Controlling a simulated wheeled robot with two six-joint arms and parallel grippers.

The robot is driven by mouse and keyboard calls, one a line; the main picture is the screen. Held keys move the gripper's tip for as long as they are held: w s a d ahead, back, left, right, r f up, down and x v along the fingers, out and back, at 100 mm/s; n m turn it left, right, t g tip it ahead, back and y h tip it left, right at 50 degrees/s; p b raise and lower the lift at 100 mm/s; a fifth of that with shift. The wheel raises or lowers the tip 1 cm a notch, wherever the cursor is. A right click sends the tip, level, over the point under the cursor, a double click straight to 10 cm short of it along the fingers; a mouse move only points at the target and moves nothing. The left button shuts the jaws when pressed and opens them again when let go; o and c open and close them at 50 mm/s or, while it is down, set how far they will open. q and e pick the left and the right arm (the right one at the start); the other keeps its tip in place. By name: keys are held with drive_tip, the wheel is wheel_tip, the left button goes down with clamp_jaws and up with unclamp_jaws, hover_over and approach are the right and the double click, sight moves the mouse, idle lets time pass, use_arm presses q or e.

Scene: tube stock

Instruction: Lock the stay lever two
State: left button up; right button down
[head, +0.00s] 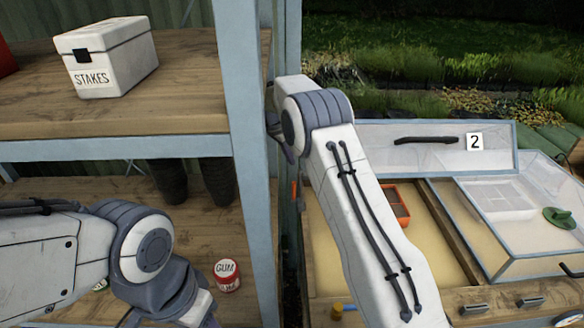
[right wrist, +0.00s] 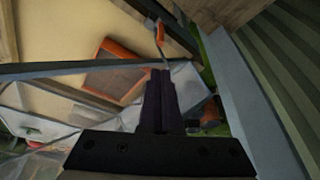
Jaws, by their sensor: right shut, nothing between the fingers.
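The lid marked 2 (head: 475,142) is a clear panel in a pale blue frame, standing raised with a dark handle (head: 426,140). A thin lever with an orange grip (right wrist: 159,32) shows in the right wrist view, just beyond the fingertips; a sliver of orange (head: 295,190) shows beside the post in the head view. My right gripper (right wrist: 160,76) is shut and empty, its tips close to the lever's metal rod; whether they touch is unclear. In the head view my right arm mostly hides that gripper. My left gripper is below the picture edge.
A shelf post (head: 250,150) stands close beside my right arm. A white stakes box (head: 108,56) and a gum tin (head: 227,275) sit on the shelves. An orange tray (head: 398,205) lies in the open bed. A second clear lid (head: 515,205) lies at right.

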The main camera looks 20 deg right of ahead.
drive_tip(key=p, duration=0.3)
hover_over(294, 192)
drive_tip(key=w+d, duration=0.1)
drive_tip(key=d, duration=0.1)
wheel_tip(294, 192, down, 9)
use_arm(q)
wheel_tip(294, 192, up, 3)
drive_tip(key=shift+r, duration=0.1)
use_arm(e)
drive_tip(key=shift+w+a+r, duration=0.1)
drive_tip(key=shift+a, duration=0.15)
drive_tip(key=shift+a, duration=0.1)
